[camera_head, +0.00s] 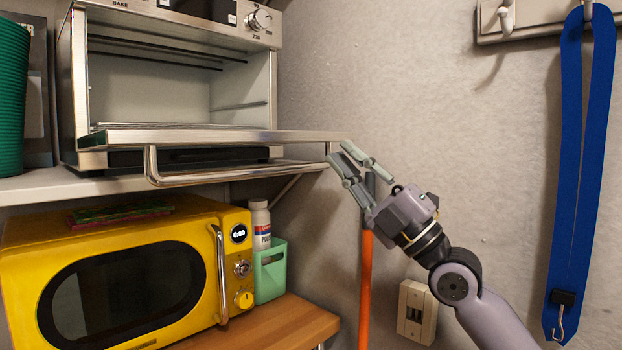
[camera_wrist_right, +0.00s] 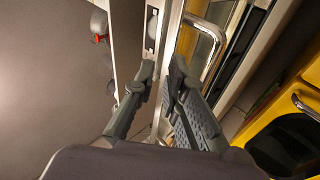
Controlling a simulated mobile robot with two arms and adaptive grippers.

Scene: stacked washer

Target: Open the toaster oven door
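The toaster oven (camera_head: 170,75) stands on the upper shelf with its cavity exposed. Its door (camera_head: 215,138) is folded down, about level, and its metal bar handle (camera_head: 235,173) hangs along the front edge. The handle also shows in the right wrist view (camera_wrist_right: 217,58). My right gripper (camera_head: 347,157) is at the right end of the door, its fingers pointing up and left. In the right wrist view its fingertips (camera_wrist_right: 164,72) are slightly apart with nothing held between them; the handle lies to their right. I cannot tell whether a finger touches the door. My left gripper is not in view.
A yellow microwave (camera_head: 125,275) sits below the oven on a wooden top (camera_head: 285,322). A green holder (camera_head: 270,272) with a white bottle (camera_head: 260,222) is beside it. An orange pole (camera_head: 366,285) stands below my gripper. A blue strap (camera_head: 577,170) hangs at the right.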

